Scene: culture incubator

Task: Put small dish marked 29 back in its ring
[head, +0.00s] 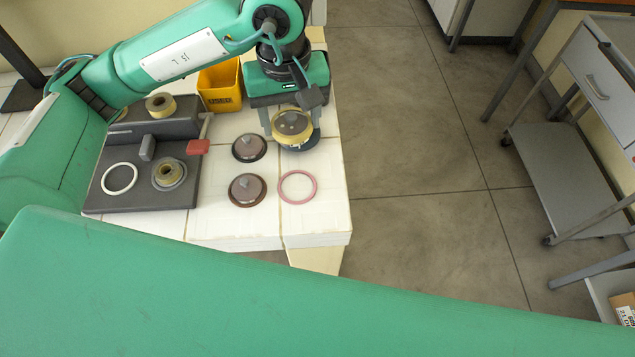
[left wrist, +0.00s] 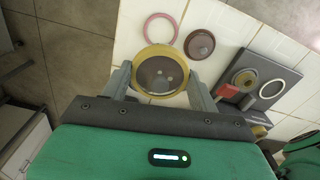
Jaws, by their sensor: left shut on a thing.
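My left gripper (head: 291,118) is shut on a round dish with a yellow rim (head: 291,127) and a dark top with a small knob. One finger is on each side of the dish, which also shows between the fingers in the left wrist view (left wrist: 160,76). Its number cannot be read. A dark round shape (head: 302,146) shows just under the dish; whether they touch is unclear. An empty pink ring (head: 283,188) lies nearer the table's front and shows in the left wrist view (left wrist: 147,27). My right gripper is not in view.
A black-rimmed dish (head: 249,148) and a brown-rimmed dish (head: 247,190) stand left of the held dish. Further left, a dark grey device (head: 140,196) carries a white ring (head: 106,181) and a red-ended lever (head: 198,147). A yellow bin (head: 220,88) stands behind. The table's right edge is close.

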